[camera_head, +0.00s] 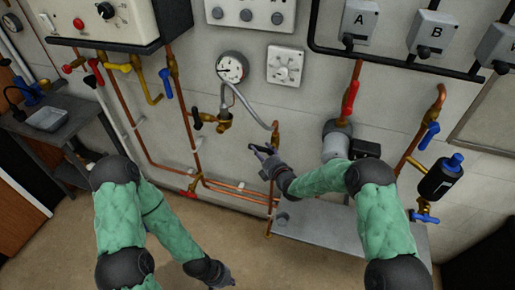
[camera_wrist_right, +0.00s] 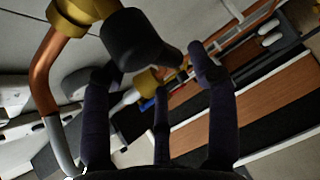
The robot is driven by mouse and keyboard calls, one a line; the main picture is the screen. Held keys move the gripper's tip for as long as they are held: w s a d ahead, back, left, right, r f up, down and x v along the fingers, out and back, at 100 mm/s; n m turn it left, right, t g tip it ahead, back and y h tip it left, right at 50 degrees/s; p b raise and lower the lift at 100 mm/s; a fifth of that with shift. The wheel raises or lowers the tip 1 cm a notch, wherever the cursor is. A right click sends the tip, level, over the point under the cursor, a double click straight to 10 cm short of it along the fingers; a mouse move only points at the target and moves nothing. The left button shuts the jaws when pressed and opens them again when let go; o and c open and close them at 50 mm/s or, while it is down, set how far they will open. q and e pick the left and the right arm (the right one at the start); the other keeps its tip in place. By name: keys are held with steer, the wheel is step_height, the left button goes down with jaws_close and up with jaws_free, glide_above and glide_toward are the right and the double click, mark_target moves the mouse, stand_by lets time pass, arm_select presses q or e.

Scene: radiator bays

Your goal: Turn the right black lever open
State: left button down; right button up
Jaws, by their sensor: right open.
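The right black lever (camera_wrist_right: 138,42) sits on a brass valve (camera_wrist_right: 85,10) in the right wrist view, close ahead of the fingers. In the head view the brass fitting (camera_head: 276,138) shows at the end of the grey hose, but I cannot separate its lever from my dark gripper. My right gripper (camera_head: 262,152) is just below and left of that fitting. Its fingers (camera_wrist_right: 150,75) are spread, with the lever beyond and partly between their tips. Whether they touch is unclear. Another black lever (camera_head: 198,117) is on the brass valve to the left. My left gripper (camera_head: 225,280) hangs low; its fingers are too small to judge.
A round gauge (camera_head: 232,67) and white panel (camera_head: 285,66) are above. A grey shelf (camera_head: 330,225) lies below my right arm. Copper pipes (camera_head: 235,188) run along the lower wall.

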mark_target(259, 149)
steer(key=shift+x, duration=1.8)
jaws_close()
